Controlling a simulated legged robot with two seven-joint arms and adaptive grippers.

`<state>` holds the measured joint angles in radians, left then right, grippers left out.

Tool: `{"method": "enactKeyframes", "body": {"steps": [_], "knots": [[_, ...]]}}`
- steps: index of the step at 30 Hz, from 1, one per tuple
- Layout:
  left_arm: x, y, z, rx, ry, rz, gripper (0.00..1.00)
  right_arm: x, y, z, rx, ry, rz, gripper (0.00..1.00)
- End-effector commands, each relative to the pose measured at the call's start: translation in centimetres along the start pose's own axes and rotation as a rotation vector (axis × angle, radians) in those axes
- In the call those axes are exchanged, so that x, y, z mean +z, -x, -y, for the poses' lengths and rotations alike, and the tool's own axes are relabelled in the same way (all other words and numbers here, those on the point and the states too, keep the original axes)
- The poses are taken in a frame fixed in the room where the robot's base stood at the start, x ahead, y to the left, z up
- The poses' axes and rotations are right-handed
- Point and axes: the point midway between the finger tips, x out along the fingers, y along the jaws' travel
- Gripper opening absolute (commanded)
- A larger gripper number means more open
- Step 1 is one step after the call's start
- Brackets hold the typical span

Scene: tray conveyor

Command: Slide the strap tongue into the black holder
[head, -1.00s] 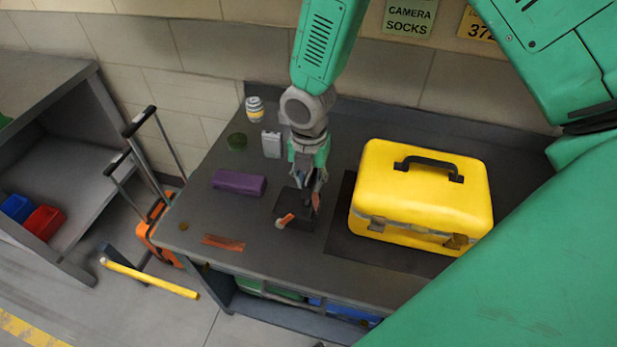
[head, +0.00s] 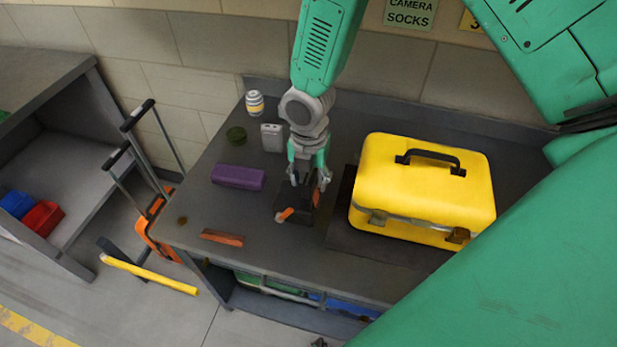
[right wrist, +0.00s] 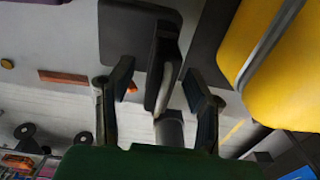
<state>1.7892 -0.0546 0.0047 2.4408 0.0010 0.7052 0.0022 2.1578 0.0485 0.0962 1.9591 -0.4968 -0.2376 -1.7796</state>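The black holder (head: 293,206) stands on the grey bench, left of the yellow case. A short orange piece (head: 285,214) shows at its front left, and a small orange-red patch (head: 316,197) shows at its right side. I cannot tell which is the strap tongue. My right gripper (head: 309,180) is over the back of the holder, with its fingers apart. In the right wrist view, my right gripper (right wrist: 158,95) is open, with a dark, upright grey-edged part (right wrist: 164,68) between the fingers, apparently not gripped. My left gripper is not in view.
The yellow case (head: 422,185) stands close on the right on a dark mat (head: 350,238). A purple box (head: 238,177), an orange strip (head: 222,238), a grey block (head: 272,137) and a can (head: 254,103) lie or stand to the left.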

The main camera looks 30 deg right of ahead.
Motion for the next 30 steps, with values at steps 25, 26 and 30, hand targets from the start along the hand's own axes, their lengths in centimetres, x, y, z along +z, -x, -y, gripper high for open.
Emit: {"method": "enactKeyframes", "body": {"steps": [25, 26, 30], "knots": [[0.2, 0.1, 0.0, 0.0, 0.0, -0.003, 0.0, 0.1, 10.1, -0.1, 0.002, -0.001, 0.0, 0.44], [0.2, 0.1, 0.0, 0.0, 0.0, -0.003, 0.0, 0.1, 10.5, -0.1, 0.002, -0.001, 0.0, 0.44], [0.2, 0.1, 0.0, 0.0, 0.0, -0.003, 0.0, 0.1, 11.6, -0.1, 0.0, 0.0, -0.001, 0.44]]}}
